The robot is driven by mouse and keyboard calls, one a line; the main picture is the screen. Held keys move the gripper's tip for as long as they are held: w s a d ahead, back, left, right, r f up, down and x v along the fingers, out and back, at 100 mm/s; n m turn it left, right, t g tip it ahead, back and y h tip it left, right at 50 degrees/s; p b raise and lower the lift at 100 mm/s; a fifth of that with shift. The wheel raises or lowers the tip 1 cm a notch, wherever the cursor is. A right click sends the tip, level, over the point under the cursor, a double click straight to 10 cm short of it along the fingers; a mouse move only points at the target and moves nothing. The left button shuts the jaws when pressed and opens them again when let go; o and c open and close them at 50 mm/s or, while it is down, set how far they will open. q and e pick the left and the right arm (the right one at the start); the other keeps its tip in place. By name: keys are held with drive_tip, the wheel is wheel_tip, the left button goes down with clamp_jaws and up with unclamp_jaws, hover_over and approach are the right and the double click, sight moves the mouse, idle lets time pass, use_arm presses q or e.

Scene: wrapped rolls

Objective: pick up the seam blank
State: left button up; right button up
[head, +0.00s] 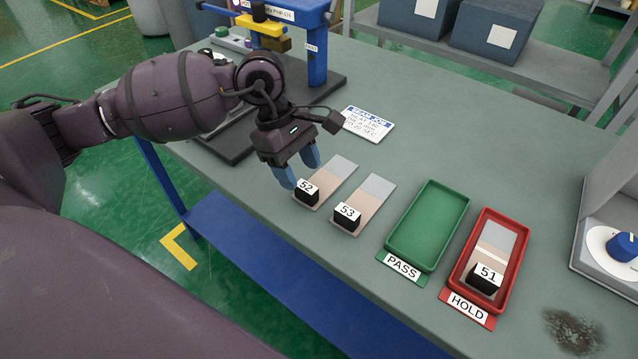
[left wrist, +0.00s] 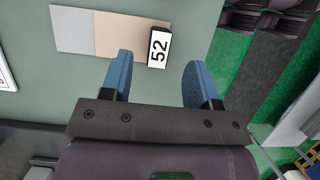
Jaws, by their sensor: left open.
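The seam blank tagged 52 (head: 334,172) lies flat on the grey-green table, with a black block labelled 52 (head: 307,193) at its near end. My left gripper (head: 299,178) is open and empty, just above and beside that block. In the left wrist view, the block (left wrist: 158,47) shows ahead of the gap between the blue fingertips (left wrist: 157,70), and the blank (left wrist: 110,33) stretches to the left. A second blank, tagged 53 (head: 368,201), lies to the right of it. A third, tagged 51 (head: 491,254), lies in the red tray (head: 514,270). My right gripper is not in view.
An empty green tray (head: 428,222) labelled PASS stands between blank 53 and the red HOLD tray. A blue press (head: 314,50) stands behind my left arm, and a written card (head: 368,124) lies behind the blanks. A grey box with a blue knob (head: 622,246) is at right.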

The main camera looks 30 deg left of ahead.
sight(306, 186)
use_arm(q)
drive_tip(key=shift+x, duration=2.35)
drive_tip(key=shift+a, duration=0.15)
drive_tip(key=shift+c, duration=0.4)
drive_tip(key=c, duration=0.9)
drive_tip(key=shift+r, duration=0.15)
drive_tip(key=shift+c, duration=0.2)
